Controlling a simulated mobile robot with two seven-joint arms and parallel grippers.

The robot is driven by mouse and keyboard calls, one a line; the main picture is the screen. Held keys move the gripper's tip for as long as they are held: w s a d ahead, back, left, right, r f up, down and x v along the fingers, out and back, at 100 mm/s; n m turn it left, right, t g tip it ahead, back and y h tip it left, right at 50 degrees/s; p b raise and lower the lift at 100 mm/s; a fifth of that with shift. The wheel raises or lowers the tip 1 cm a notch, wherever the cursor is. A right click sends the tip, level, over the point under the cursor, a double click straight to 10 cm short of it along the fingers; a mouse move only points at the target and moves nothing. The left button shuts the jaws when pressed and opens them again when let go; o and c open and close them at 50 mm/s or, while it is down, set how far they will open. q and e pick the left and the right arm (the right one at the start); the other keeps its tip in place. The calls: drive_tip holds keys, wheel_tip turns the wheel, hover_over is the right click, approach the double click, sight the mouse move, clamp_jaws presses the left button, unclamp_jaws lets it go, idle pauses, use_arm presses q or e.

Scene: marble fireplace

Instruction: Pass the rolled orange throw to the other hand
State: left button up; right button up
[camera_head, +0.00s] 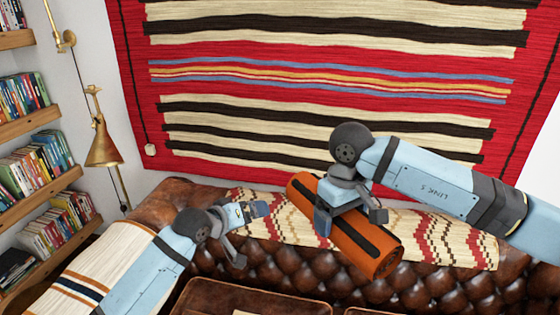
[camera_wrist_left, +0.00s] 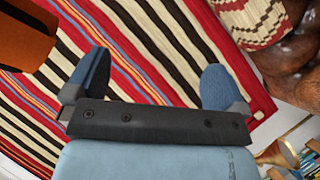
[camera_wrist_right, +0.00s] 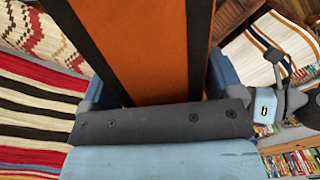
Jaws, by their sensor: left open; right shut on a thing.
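The rolled orange throw (camera_head: 352,243) has dark bands and hangs at a slant above the sofa in the head view. My right gripper (camera_head: 350,216) is shut on it near its middle, with one finger on each side. In the right wrist view the throw (camera_wrist_right: 145,45) fills the space between the fingers. My left gripper (camera_head: 250,235) is open and empty, to the left of the throw and apart from it. In the left wrist view the space between its fingers (camera_wrist_left: 153,78) is empty, and part of the throw (camera_wrist_left: 22,40) shows at the upper left.
A brown tufted leather sofa (camera_head: 290,262) lies below, with a patterned blanket (camera_head: 455,240) over its back. A striped red rug (camera_head: 330,130) hangs on the wall behind. A brass lamp (camera_head: 103,148) and bookshelves (camera_head: 35,125) stand at the left.

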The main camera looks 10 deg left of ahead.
use_arm(q)
wheel_tip(320, 180, up, 7)
drive_tip(key=w+n+g, duration=0.1)
drive_tip(key=w, duration=0.2)
drive_tip(key=n+g+h, duration=0.2)
drive_tip(key=n+g, duration=0.1)
drive_tip(key=g, duration=0.6)
approach(309, 191)
drive_tip(key=shift+g, duration=0.3)
drive_tip(key=x, duration=1.2)
drive_tip(key=shift+w+d+f, duration=0.25)
drive_tip(key=shift+f, duration=0.05)
